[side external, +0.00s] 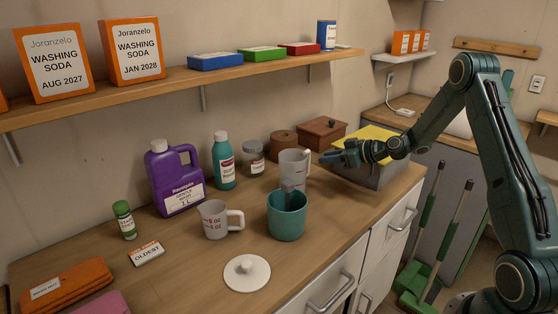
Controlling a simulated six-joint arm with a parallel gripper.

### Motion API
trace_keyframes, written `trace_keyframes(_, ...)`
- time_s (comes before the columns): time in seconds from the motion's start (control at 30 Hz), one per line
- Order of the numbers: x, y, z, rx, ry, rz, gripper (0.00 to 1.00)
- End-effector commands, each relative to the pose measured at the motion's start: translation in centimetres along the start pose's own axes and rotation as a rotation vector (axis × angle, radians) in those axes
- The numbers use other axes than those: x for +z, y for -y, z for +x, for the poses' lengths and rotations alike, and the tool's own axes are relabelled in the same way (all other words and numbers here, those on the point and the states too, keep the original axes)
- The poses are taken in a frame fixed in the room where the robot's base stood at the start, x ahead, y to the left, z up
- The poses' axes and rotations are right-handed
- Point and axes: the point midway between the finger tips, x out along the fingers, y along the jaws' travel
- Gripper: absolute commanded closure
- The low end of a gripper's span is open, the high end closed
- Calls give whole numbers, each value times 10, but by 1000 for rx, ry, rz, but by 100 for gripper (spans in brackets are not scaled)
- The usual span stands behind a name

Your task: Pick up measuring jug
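A small white measuring jug (214,220) with red ounce markings and a handle on its right stands upright on the wooden counter. A taller pale grey jug-like vessel (293,167) stands behind the teal pot, its lower part partly hidden. I cannot tell which of the two the task means. My gripper (327,157) reaches in from the right, just right of the tall grey vessel, pointing left at about its upper half. A small gap seems to separate them, but contact is hard to judge. The fingers are too small to read as open or shut.
A teal pot (287,216) holding a grey utensil stands in front. A white lid (247,273) lies nearer. Behind are a purple bottle (175,180), teal bottle (223,163), glass jar (253,158) and brown box (322,133). A shelf (180,84) runs above.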

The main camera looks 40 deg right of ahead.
Motion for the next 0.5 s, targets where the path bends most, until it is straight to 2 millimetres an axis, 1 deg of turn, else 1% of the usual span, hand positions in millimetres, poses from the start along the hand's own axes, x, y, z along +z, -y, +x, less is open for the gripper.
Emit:
trace_keyframes(0.03, 0, 1, 9, -3, 0, -2, 76)
trace_keyframes(0.2, 0, 0, 33, -1, 0, -2, 76)
trace_keyframes(0.33, 0, 0, 44, -1, 0, -1, 76)
trace_keyframes(0.5, 0, 0, 48, 1, 0, 0, 76)
